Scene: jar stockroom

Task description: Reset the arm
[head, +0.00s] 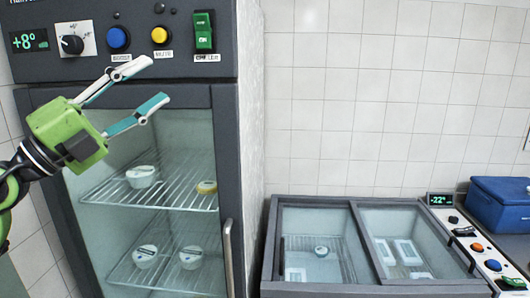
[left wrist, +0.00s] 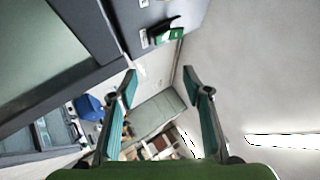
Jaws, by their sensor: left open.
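My left gripper (head: 156,82) is green with teal-lined fingers. In the head view it is at the upper left, in front of the tall fridge (head: 226,190) near its control panel. Its fingers are spread apart with nothing between them. The left wrist view also shows the open fingers of the left gripper (left wrist: 166,88), empty, with the room behind them. The right gripper is not in view.
The fridge panel has a knob (head: 72,44), a blue button (head: 117,37), a yellow button (head: 160,35) and a green switch (head: 203,32). Tubs stand on shelves behind the glass. A chest freezer (head: 352,240) and a blue box (head: 499,204) are at the right.

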